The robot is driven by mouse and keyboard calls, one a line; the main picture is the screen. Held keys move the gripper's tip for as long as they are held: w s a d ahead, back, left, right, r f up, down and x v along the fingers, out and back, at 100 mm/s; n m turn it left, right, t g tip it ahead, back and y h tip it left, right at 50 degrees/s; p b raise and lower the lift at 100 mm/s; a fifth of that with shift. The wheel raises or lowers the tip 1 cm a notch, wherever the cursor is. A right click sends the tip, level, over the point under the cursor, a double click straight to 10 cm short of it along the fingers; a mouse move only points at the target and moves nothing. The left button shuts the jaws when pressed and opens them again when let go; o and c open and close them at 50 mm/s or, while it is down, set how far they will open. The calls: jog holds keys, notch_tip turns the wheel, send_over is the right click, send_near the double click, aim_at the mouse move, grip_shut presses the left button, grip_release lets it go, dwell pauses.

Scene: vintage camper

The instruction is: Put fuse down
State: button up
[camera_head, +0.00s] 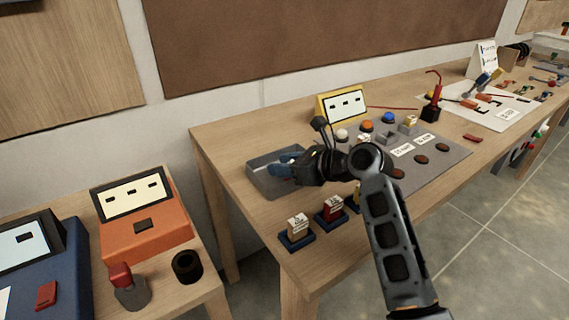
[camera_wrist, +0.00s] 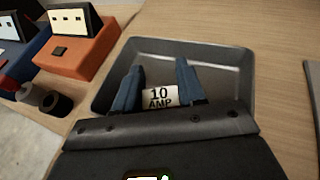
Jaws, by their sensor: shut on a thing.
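My gripper (camera_head: 288,165) is over the grey metal tray (camera_head: 262,191) at the left end of the workbench. In the wrist view, its blue fingers (camera_wrist: 160,68) point into the tray (camera_wrist: 222,58), and the tray floor beyond them looks empty. The fingers are shut on a fuse (camera_wrist: 158,97) with a white face reading "10 AMP". I cannot tell whether the fuse touches the tray floor. The fuse is hidden in the head view.
Several labelled fuses in blue holders, including a red one (camera_head: 331,211), stand along the bench's front edge. Right of the tray is a grey panel (camera_head: 440,166) with buttons and cards. A yellow meter (camera_head: 343,104) stands behind. An orange meter (camera_head: 145,222) is on the lower left table.

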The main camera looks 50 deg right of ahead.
jog(key=o, duration=1)
jog(key=shift+s+d+r, duration=0.1)
jog(key=shift+s+r, duration=0.1)
jog(key=shift+s, duration=0.1)
jog(key=v, duration=1.1)
jog(key=shift+s, duration=0.2)
